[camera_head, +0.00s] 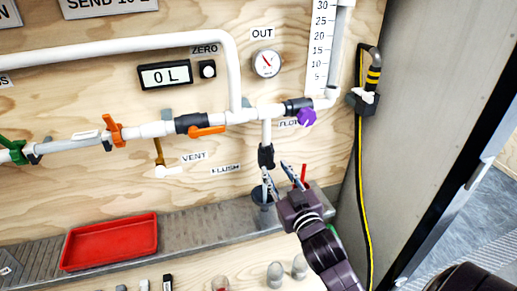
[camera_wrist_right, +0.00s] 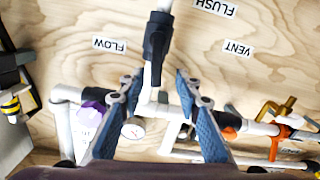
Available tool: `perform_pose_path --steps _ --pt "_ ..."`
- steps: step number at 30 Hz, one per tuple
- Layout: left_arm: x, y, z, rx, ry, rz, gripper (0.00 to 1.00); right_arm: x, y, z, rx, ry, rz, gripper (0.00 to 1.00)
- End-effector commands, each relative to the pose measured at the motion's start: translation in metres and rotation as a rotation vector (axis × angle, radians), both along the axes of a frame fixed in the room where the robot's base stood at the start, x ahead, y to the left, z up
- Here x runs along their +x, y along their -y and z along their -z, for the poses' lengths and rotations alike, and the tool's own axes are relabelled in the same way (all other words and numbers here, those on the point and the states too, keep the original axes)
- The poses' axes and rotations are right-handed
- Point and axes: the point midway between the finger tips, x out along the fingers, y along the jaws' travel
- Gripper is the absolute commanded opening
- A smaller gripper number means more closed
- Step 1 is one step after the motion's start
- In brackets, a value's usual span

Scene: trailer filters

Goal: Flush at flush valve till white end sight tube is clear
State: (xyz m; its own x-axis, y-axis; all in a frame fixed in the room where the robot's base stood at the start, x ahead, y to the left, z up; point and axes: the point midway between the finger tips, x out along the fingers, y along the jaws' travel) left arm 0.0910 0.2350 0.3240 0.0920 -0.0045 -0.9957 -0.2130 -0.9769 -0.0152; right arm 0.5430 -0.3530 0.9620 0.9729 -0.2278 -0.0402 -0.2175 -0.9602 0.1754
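The flush valve (camera_head: 266,156) is a black fitting on the short white pipe dropping from the main line, left of the FLOW label. It also shows at the top middle of the wrist view (camera_wrist_right: 157,38), where labels are upside down. My right gripper (camera_head: 280,176) is just below and right of the valve. Its blue-padded fingers (camera_wrist_right: 158,90) are apart with nothing held between them. My left gripper is out of view.
A purple handle (camera_head: 307,117) and orange handles (camera_head: 207,131) sit on the white pipework. A red tray (camera_head: 110,242) lies on the ledge. A yellow-striped hose (camera_head: 361,180) hangs at the right. Small bottles or caps stand along the front.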

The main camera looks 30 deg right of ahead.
Motion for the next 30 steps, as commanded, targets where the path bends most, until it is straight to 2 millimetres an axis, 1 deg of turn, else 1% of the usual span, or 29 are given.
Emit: perform_pose_path --steps 1,2,6,8,15,18,21,24,30 --pt "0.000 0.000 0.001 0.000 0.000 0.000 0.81 -0.002 0.001 -0.012 -0.006 0.020 0.003 0.31" --pt "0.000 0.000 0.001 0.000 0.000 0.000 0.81 -0.003 0.001 -0.017 -0.008 0.028 0.005 0.31" --pt "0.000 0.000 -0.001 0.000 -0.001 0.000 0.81 0.003 0.004 -0.025 -0.011 0.041 0.007 0.31" --pt "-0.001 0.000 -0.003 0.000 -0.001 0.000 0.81 0.010 0.005 -0.025 -0.012 0.040 0.007 0.31" --pt "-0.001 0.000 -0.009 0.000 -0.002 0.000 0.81 0.046 0.014 -0.025 -0.011 0.041 0.007 0.31" --pt "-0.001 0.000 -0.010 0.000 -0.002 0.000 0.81 0.058 0.017 -0.024 -0.010 0.039 0.006 0.31" --pt "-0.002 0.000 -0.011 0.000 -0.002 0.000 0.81 0.066 0.019 -0.023 -0.009 0.039 0.006 0.31" --pt "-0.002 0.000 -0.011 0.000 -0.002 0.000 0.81 0.071 0.019 -0.023 -0.009 0.039 0.006 0.31" --pt "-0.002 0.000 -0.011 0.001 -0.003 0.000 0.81 0.072 0.020 -0.022 -0.009 0.038 0.006 0.31"
